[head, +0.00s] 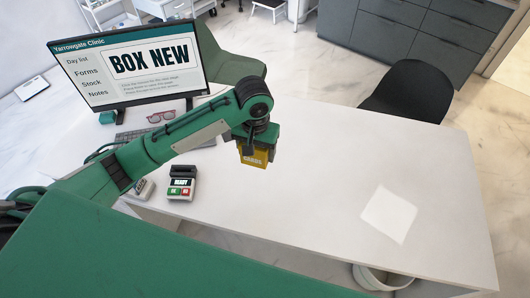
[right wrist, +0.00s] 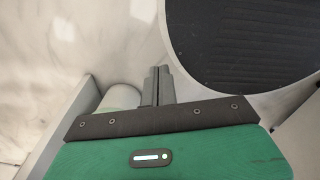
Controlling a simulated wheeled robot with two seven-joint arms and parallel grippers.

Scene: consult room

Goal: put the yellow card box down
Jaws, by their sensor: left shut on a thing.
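The yellow card box (head: 254,156) is in the head view, below my left gripper (head: 256,143). My left gripper is shut on its upper part and points down over the white desk (head: 330,160). The box's lower end is above or at the desk top; I cannot tell whether it touches. The jaws hide the top of the box. My right gripper (right wrist: 157,86) shows in the right wrist view with its two dark fingers together and nothing seen between them. It is away from the box.
A monitor (head: 128,62) reading "BOX NEW", a keyboard (head: 135,138), glasses (head: 161,117) and a small keypad device (head: 181,184) reading "READY" stand on the left. A pale square (head: 388,214) lies at the right. A black chair (head: 408,92) stands behind. The desk's middle right is clear.

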